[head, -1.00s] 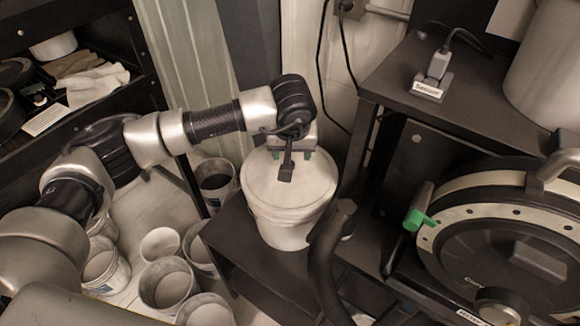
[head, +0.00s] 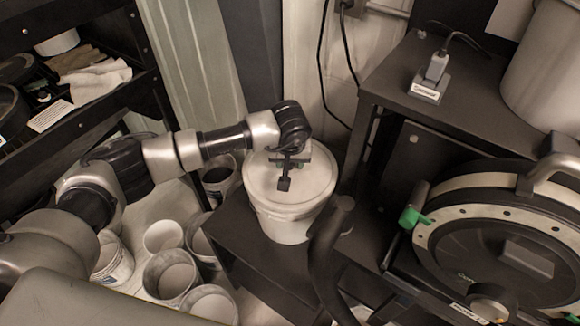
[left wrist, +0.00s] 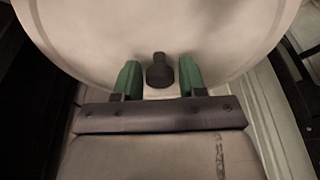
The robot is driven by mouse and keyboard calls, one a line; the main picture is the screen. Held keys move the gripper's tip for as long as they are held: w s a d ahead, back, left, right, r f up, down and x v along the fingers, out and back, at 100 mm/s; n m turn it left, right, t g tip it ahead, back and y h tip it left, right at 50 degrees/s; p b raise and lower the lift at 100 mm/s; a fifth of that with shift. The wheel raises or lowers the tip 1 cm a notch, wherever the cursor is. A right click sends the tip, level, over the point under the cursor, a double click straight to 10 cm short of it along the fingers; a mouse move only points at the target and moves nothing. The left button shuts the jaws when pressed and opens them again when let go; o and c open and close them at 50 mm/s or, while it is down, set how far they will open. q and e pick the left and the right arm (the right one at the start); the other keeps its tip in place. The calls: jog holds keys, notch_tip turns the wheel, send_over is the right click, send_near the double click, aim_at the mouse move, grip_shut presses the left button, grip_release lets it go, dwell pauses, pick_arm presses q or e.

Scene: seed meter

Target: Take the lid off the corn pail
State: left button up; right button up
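The corn pail (head: 284,228) is a white bucket standing upright on a dark shelf. Its pale round lid (head: 316,182) is on top. My left gripper (head: 289,165) is over the far part of the lid, fingers pointing down. In the left wrist view the green fingers of my left gripper (left wrist: 157,80) are apart, with a dark knob-like piece (left wrist: 160,72) between them and gaps on both sides. The pale lid (left wrist: 225,40) fills the upper part of that view. Whether the fingers touch the lid is unclear. My right gripper is not in view.
Several open buckets (head: 168,278) stand on the floor left of the dark shelf (head: 250,258). A dark curved tube (head: 325,250) rises close to the pail's front right. A wall with cables is behind.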

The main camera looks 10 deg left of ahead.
pick_arm(q)
jog(key=c, duration=0.6)
jog(key=shift+r, duration=0.1)
jog(key=shift+c, duration=0.2)
